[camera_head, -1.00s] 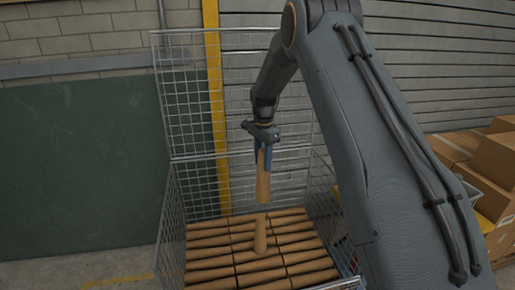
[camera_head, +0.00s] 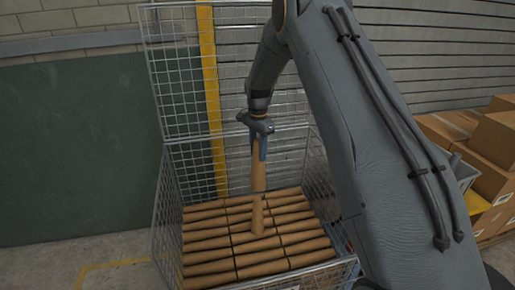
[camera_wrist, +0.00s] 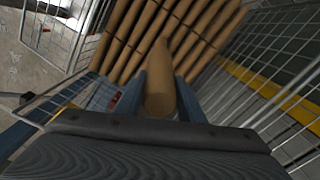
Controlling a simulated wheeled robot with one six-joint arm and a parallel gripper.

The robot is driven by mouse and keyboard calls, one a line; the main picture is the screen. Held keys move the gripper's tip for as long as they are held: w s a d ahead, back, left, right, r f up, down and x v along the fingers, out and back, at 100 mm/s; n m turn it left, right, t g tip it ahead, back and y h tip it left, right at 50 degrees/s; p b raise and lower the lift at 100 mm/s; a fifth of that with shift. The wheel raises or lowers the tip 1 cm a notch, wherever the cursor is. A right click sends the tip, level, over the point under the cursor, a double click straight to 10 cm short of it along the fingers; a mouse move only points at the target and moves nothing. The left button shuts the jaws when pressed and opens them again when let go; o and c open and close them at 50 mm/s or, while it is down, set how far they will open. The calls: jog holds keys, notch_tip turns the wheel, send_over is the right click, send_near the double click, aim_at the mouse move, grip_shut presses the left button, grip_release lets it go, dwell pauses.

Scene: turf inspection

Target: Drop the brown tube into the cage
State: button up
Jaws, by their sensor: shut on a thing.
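My gripper (camera_head: 258,148) is shut on the upper end of a brown tube (camera_head: 259,176), which hangs close to upright. The tube also shows between the fingers in the wrist view (camera_wrist: 160,92). It is inside the outline of the wire-mesh cage (camera_head: 165,225), over a bed of similar brown tubes lying in rows. Below the held tube is another upright-looking brown length (camera_head: 257,216); I cannot tell whether it is part of the same tube or a separate one, nor whether the lower end touches the bed.
The cage's tall mesh back panel (camera_head: 178,95) stands behind the gripper, with a yellow post (camera_head: 209,90) behind it. Cardboard boxes (camera_head: 492,150) are stacked at the right. Open floor (camera_head: 60,265) lies to the left of the cage.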

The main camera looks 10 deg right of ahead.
aim_at(258, 141)
jog(key=o, duration=1.4)
notch_tip(258, 141, up, 8)
jog(key=shift+f+b, duration=0.1)
jog(key=shift+b, duration=1.1)
jog(key=shift+s, duration=0.35)
jog(key=s+n, duration=0.4)
jog(key=s, duration=0.7)
jog(key=s+n, duration=0.4)
jog(key=s, duration=0.8)
jog(key=s+n+t, duration=0.1)
jog(key=s+n, duration=0.4)
jog(key=s, duration=0.7)
jog(key=shift+a+f, duration=0.15)
jog(key=shift+f, duration=0.05)
